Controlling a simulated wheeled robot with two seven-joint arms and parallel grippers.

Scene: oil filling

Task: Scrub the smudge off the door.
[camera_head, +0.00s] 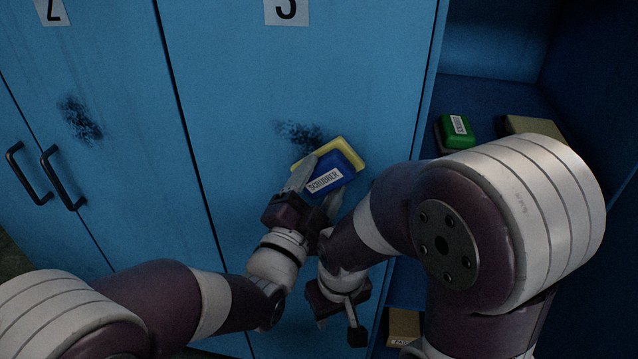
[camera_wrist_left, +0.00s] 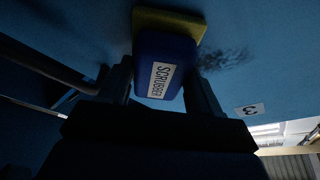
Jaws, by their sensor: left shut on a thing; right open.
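A dark smudge (camera_head: 299,133) marks the blue door (camera_head: 290,75) labelled 3. A blue and yellow scrubber (camera_head: 328,171) with a "SCRUBBER" label is held by my left gripper (camera_head: 316,192), its yellow side towards the door. It overlaps the lower right of the smudge in the head view; I cannot tell whether it touches the door. The left wrist view shows the scrubber (camera_wrist_left: 167,66) between the fingers, with the smudge (camera_wrist_left: 226,59) beside it. My right gripper (camera_head: 343,318) is open and empty, low in front of the door, partly hidden by my right arm.
Another dark smudge (camera_head: 81,121) is on the door (camera_head: 100,60) labelled 2, with black handles (camera_head: 61,178) to its lower left. At right, an open blue cabinet holds a green block (camera_head: 456,130) and a tan item (camera_head: 533,128). A tan box (camera_head: 404,325) sits lower down.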

